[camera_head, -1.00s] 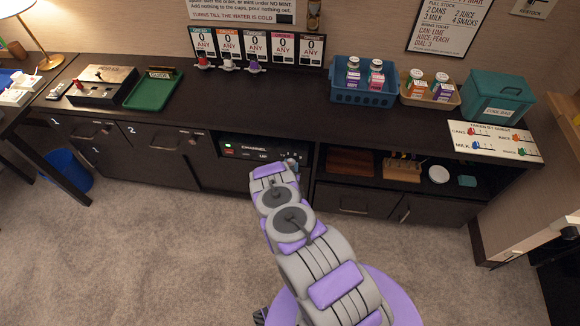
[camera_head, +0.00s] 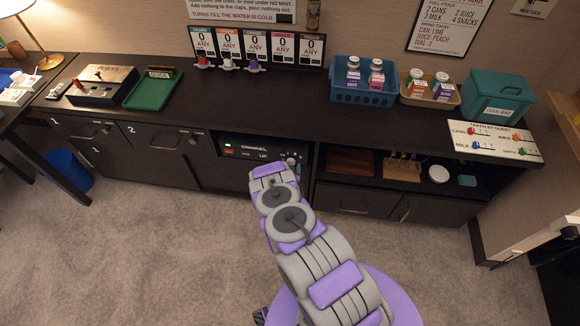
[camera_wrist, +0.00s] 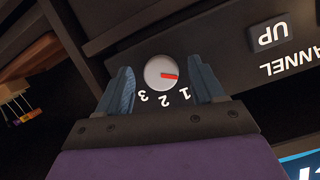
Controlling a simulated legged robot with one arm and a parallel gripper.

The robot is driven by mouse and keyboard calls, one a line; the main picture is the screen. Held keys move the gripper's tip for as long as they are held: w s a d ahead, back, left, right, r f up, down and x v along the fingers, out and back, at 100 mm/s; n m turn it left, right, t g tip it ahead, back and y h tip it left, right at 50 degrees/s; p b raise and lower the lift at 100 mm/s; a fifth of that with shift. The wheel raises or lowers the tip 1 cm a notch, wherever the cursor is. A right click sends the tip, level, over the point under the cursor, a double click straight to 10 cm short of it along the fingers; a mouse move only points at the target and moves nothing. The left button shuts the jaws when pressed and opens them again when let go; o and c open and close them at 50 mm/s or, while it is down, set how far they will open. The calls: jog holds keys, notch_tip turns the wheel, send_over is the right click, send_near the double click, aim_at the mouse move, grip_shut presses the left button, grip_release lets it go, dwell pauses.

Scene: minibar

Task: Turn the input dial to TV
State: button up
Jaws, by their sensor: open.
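The input dial (camera_wrist: 158,71) is a round pale knob with a red pointer mark, set in a black panel. In the wrist view, which is upside down, it sits between the two blue fingers of my gripper (camera_wrist: 161,65). The fingers are open, one on each side, with a gap to the knob. The red mark points right, just above the printed 1. The numbers 1, 2 and 3 show below the knob. No TV label is readable; the right finger covers part of the panel. In the head view my arm hides the gripper.
The channel panel (camera_head: 253,150) with a green light is left of my arm's end, under the counter (camera_head: 290,105). The UP button (camera_wrist: 267,34) shows in the wrist view. An open shelf with a wooden box (camera_head: 350,162) is to the right.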

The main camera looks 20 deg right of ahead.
jog(key=p+v, duration=0.3)
jog(key=v, duration=1.4)
jog(key=shift+p, duration=0.3)
jog(key=shift+s, duration=0.1)
jog(key=w+a+r+g+y, duration=0.45)
jog(key=w+a+r, duration=0.35)
jog(key=a+r, duration=0.25)
jog(key=s+a+r+n+g+y, duration=0.1)
jog(key=s+a+r+n+y, duration=0.15)
jog(key=r, duration=0.55)
jog(key=s+a+r+n+g+y, duration=0.1)
jog(key=s+a+r, duration=0.15)
jog(key=r, duration=0.65)
jog(key=s+r+n+g+y, duration=0.1)
jog(key=s+r+n+g, duration=0.25)
jog(key=s+r, duration=1.1)
jog(key=s+d+r+g, duration=0.1)
jog(key=s+r, duration=0.2)
jog(key=s, duration=0.5)
jog(key=s+d+r+n+g, duration=0.1)
jog(key=s+d+r, duration=0.1)
jog(key=s, duration=0.6)
jog(key=s+d+r+n+g+h, duration=0.1)
jog(key=s+r, duration=0.3)
jog(key=s, duration=0.4)
jog(key=shift+s+d+g, duration=0.35)
jog(key=shift+d+g, duration=0.05)
jog(key=shift+d, duration=0.25)
